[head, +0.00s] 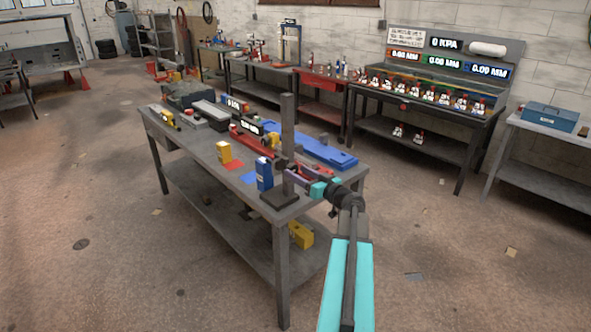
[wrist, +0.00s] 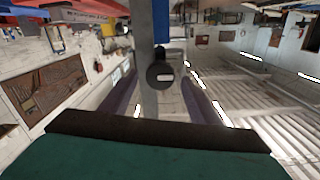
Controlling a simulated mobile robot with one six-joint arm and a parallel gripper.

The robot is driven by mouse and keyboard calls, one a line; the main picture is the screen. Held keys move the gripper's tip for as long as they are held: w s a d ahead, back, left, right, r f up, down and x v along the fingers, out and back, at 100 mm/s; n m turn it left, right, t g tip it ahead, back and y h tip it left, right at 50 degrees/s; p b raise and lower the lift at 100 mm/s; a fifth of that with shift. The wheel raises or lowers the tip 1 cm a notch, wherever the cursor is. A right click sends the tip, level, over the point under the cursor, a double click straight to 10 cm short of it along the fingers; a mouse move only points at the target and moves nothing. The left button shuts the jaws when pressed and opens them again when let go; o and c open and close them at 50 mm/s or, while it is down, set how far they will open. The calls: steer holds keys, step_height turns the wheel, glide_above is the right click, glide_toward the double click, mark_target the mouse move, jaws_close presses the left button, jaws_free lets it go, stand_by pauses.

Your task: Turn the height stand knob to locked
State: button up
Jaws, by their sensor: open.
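The height stand is a dark grey upright post (head: 287,130) on a square dark base (head: 279,200) at the near corner of the workbench. In the wrist view its post (wrist: 142,30) runs up the middle. A round black knob (wrist: 160,74) with a small pale mark sits on the post. I cannot make out the knob in the head view. My gripper (head: 299,181) is at the stand, reaching in from the right. In the wrist view my gripper (wrist: 162,92) is open, with purple fingers on both sides of the knob. Contact with the knob cannot be told.
The grey workbench (head: 205,155) also holds a blue box (head: 264,173), a yellow box (head: 223,152), a red patch (head: 234,165) and a long blue part (head: 318,150). A yellow box (head: 300,235) lies on the lower shelf.

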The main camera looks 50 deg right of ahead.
steer(key=shift+w, duration=0.85)
steer(key=shift+c, duration=0.3)
